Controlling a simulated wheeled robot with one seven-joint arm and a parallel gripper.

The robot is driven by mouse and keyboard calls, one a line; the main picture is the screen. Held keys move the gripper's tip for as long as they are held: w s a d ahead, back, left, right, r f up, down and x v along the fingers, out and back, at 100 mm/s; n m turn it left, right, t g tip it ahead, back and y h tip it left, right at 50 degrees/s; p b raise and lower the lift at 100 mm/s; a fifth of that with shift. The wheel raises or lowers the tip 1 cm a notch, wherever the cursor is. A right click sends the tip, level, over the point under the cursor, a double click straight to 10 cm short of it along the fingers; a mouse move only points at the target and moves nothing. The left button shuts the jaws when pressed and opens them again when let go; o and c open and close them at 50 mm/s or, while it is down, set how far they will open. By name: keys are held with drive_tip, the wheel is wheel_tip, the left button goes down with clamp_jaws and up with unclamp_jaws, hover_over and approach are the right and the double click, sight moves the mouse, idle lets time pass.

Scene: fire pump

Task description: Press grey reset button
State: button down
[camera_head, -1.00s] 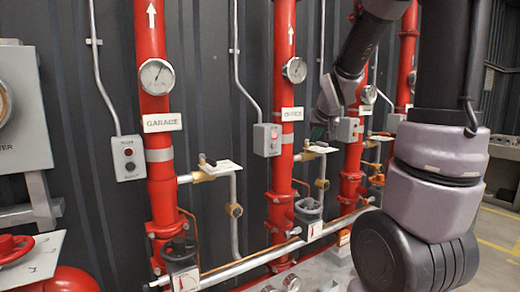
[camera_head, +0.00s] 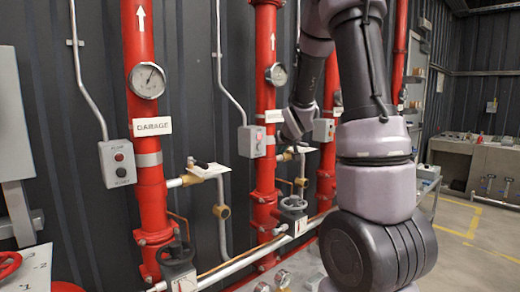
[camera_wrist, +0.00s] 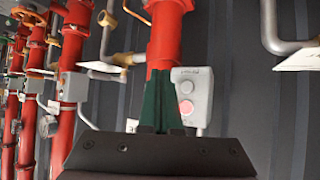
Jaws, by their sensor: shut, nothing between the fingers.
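A grey control box (camera_wrist: 205,88) shows in the wrist view just right of my gripper's fingertips. It carries a grey button (camera_wrist: 190,87) above a lit pinkish-red button (camera_wrist: 186,107) as pictured. My gripper (camera_wrist: 160,80) has green fingers, shut and empty, pointing toward the wall left of the buttons. I cannot tell whether the fingertips touch anything. In the head view my wrist is near that box and the fingertips are hard to make out.
Another button box (camera_head: 117,163) is beside the nearest red pipe (camera_head: 140,100), with a third box (camera_head: 323,130) farther back. Gauges, valves (camera_head: 178,262) and a horizontal pipe (camera_head: 240,262) crowd the wall. Open floor (camera_head: 470,240) lies at right.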

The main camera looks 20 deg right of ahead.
approach(262, 149)
drive_tip(key=shift+w+d+f, duration=0.3)
drive_tip(key=shift+w+f, duration=0.3)
drive_tip(key=shift+f, duration=0.05)
drive_tip(key=shift+w+d+f, duration=0.25)
drive_tip(key=shift+w+f, duration=0.35)
drive_tip(key=shift+f, duration=0.1)
drive_tip(key=shift+w+d+f, duration=0.3)
drive_tip(key=shift+w+f, duration=0.3)
drive_tip(key=shift+f, duration=0.05)
drive_tip(key=shift+w+a, duration=0.1)
idle(0.4)
drive_tip(key=shift+w+a, duration=0.1)
drive_tip(key=shift+w, duration=0.2)
drive_tip(key=shift+w+a, duration=0.2)
drive_tip(key=shift+w, duration=0.25)
idle(0.7)
drive_tip(key=shift+s+d, duration=0.1)
drive_tip(key=shift+s, duration=0.05)
drive_tip(key=shift+s+d, duration=0.25)
drive_tip(key=shift+s, duration=0.45)
drive_tip(key=shift+s, duration=0.1)
drive_tip(key=s, duration=0.1)
drive_tip(key=s+d, duration=0.1)
drive_tip(key=s, duration=0.1)
drive_tip(key=s+d, duration=0.1)
drive_tip(key=shift+s, duration=0.2)
